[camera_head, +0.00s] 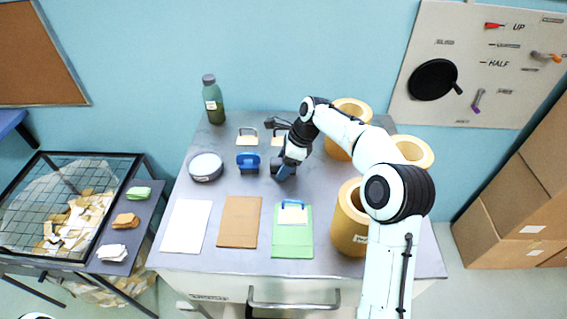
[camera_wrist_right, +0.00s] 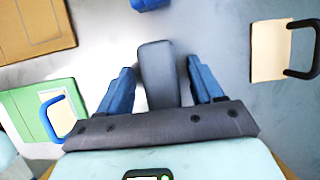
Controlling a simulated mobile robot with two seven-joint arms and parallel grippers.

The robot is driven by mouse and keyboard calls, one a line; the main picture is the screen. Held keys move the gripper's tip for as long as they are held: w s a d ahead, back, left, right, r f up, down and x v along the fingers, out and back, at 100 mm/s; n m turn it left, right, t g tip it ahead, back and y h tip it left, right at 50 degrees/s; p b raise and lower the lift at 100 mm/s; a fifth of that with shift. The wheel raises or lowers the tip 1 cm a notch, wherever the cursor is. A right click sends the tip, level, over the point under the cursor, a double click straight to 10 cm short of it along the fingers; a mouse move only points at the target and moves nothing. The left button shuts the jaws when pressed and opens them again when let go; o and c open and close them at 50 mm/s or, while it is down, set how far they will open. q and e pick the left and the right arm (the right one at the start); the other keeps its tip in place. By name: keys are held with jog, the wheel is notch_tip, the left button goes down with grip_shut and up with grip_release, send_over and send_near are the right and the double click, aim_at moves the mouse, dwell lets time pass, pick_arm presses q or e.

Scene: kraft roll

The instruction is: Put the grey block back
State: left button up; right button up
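The grey block (camera_wrist_right: 158,72) sits between the two blue fingers of my right gripper (camera_wrist_right: 163,85) in the right wrist view. A narrow gap shows beside the block, so the fingers look open around it and not closed on it. In the head view the right gripper (camera_head: 284,172) is low over the back middle of the table, right of a blue block (camera_head: 248,162), and its fingers and wrist mostly hide the grey block.
White, brown (camera_head: 239,222) and green (camera_head: 292,243) sheets lie along the front; a cream piece with a blue handle (camera_head: 292,214) is on the green one. Cream pieces (camera_head: 247,140), a round tin (camera_head: 206,167) and a bottle (camera_head: 213,100) stand behind. Large kraft rolls (camera_head: 350,225) stand right.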

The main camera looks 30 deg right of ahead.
pick_arm(q)
jog(key=shift+w+r+p, duration=0.65)
jog(key=shift+w+r, duration=0.2)
jog(key=shift+w, duration=0.2)
pick_arm(e)
jog(key=v, duration=1.2)
jog(key=shift+r, duration=0.2)
jog(key=shift+s+f, duration=0.1)
